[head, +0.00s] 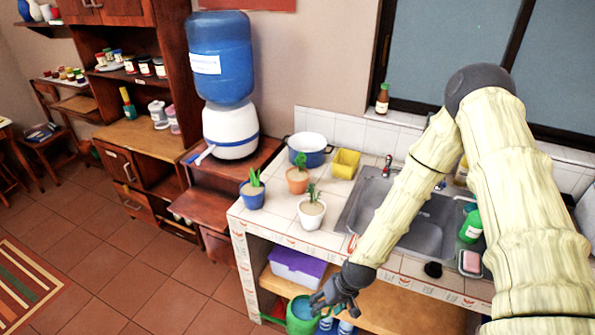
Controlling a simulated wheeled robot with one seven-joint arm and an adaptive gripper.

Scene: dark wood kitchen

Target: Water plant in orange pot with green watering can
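The orange pot (298,182) with a small green plant stands upright on the tiled counter, in front of a blue-and-white pot. The green watering can (301,322) is low in front of the counter's lower shelf, near the bottom edge of the head view. I cannot tell whether the fingers touch or close on the can, as the contact is small and partly hidden.
A blue pot (252,194) and a white pot (311,213) with plants stand near the orange one. A yellow container (345,163) is behind. The sink (425,222) lies to the right, partly behind my arm. A purple-lidded box (297,268) sits on the lower shelf.

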